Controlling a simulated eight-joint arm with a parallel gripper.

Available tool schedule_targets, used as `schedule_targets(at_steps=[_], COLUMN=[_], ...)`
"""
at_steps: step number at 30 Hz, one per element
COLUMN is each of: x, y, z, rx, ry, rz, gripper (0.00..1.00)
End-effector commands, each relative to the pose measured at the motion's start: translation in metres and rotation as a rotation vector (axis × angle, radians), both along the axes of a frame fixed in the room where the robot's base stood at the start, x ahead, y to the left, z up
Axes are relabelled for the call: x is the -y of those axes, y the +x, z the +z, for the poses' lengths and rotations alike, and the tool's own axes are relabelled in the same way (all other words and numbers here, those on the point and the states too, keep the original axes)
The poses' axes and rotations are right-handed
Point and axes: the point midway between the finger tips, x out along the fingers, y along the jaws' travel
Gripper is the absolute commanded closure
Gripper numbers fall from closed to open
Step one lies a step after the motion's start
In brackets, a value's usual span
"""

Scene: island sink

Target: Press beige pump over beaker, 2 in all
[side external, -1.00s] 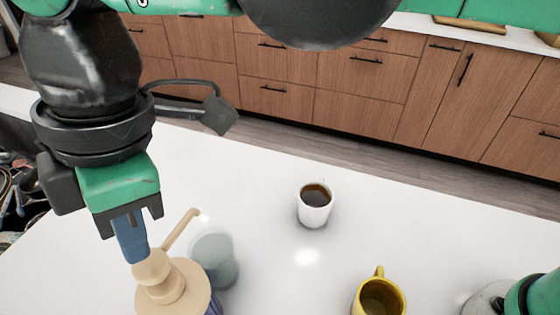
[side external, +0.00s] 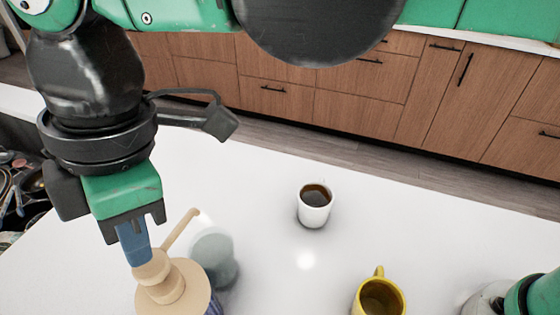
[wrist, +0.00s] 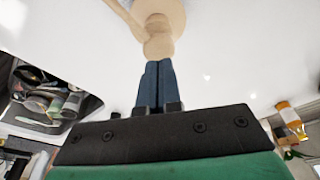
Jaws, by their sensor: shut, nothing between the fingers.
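The beige pump (side external: 160,276) stands at the lower left of the side external view, its spout pointing up and right over the beaker. The beaker (side external: 214,257) is a greyish, see-through cup beside the pump, partly under the spout. My gripper (side external: 139,262) is shut and empty, its blue fingers pointing down at the pump's head. The fingertips meet the head in the picture; I cannot tell whether they touch it. In the wrist view the shut fingers (wrist: 157,64) lie just below the beige pump head (wrist: 158,44). The beaker does not show clearly there.
A white mug of dark liquid (side external: 315,206) stands mid-counter, and a yellow mug (side external: 379,298) at the front. The white counter (side external: 270,200) between them is clear. A sink with dishes (wrist: 45,98) shows in the wrist view, with an orange-capped bottle (wrist: 288,116) at right.

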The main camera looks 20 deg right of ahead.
Motion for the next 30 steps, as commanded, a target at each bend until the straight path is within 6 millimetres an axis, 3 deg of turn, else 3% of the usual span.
schedule_targets(at_steps=[24,30], x=[0.0,0.0], y=[0.0,0.0], z=[-0.029,-0.029], rx=[0.0,0.0], ry=[0.0,0.0], rz=[0.0,0.0], gripper=[1.0,1.0])
